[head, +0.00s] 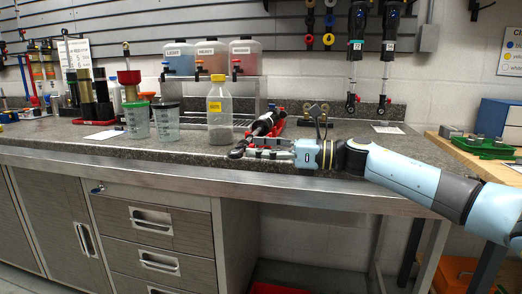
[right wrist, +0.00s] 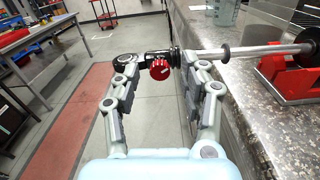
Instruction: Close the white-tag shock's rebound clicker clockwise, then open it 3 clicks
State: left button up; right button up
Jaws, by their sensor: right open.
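A shock (head: 264,124) with a black body lies in a red cradle (head: 277,128) on the bench. In the right wrist view its silver shaft (right wrist: 262,49) reaches out from the red cradle (right wrist: 285,85) to a black end eye (right wrist: 126,60). A red clicker knob (right wrist: 160,69) with a white mark sits at that end. No tag on this shock can be made out. My right gripper (head: 240,152) is at the bench's front edge. In the right wrist view its open fingers (right wrist: 160,66) stand on either side of the knob, apparently clear of it. My left gripper is not in view.
A yellow-capped bottle (head: 220,112) and two measuring cups (head: 166,120) stand left of the shock. Two more shocks (head: 386,65) hang on the wall behind. A small brass-wheeled fixture (head: 315,112) stands right of the cradle. The bench front (head: 170,168) is clear.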

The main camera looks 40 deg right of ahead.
grip_shut()
jog(key=shift+m, duration=0.4)
jog(key=shift+r+m+h+p, duration=0.15)
jog(key=shift+m+p, duration=3.15)
jog(key=shift+m, duration=2.5)
jog(key=shift+r+m+h+p, duration=0.15)
jog(key=shift+m+p, duration=3.15)
jog(key=shift+m, duration=2.5)
jog(key=shift+f, duration=0.1)
